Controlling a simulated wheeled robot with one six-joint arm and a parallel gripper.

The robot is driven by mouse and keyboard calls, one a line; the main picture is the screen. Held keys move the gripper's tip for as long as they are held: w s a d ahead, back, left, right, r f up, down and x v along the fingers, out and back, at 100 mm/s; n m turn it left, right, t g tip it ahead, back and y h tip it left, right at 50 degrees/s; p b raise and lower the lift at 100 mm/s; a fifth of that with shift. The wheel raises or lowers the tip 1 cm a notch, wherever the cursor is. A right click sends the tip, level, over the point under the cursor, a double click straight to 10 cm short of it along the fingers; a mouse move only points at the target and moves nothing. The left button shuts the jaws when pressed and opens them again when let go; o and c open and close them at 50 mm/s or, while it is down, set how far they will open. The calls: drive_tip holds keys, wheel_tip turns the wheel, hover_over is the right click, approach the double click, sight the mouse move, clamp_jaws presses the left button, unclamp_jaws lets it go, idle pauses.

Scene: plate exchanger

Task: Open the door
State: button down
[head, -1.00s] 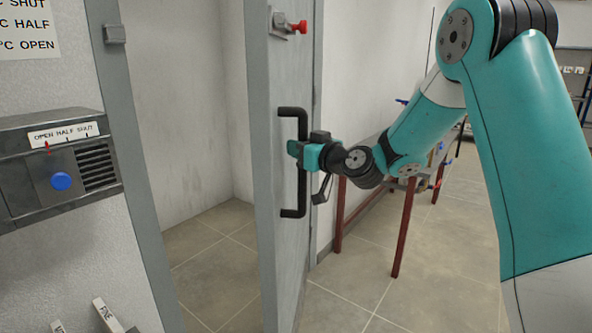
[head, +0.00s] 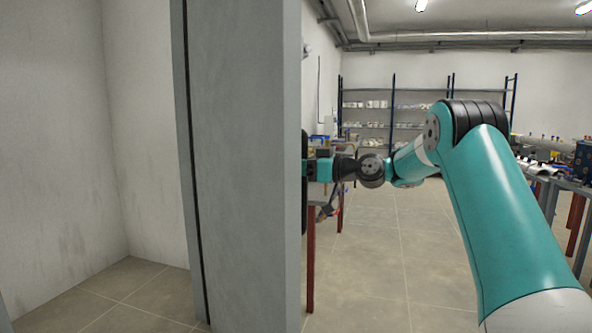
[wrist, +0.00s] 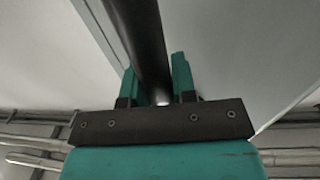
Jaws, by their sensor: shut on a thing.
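The grey door (head: 248,150) stands open in the head view, large and close, with pale interior space to its left. Its black bar handle (head: 304,200) shows only as a thin dark strip past the door's right edge; most of it is hidden. My teal gripper (head: 311,170) is on the right side of the door, at the handle. In the wrist view the black handle bar (wrist: 143,45) passes between the two teal fingers of my gripper (wrist: 157,82), which is shut on it.
The pale walls and tiled floor (head: 135,290) of the space left of the door look empty. Right of the door, a clear tiled floor (head: 385,260) leads to shelves (head: 395,125) at the back. A cluttered table (head: 565,180) stands at the far right.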

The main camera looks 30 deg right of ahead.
drive_tip(key=shift+d+f, duration=0.1)
drive_tip(key=shift+d, duration=0.45)
drive_tip(key=shift+s, duration=0.1)
drive_tip(key=c, duration=0.9)
unclamp_jaws()
drive_tip(key=shift+s+d, duration=0.15)
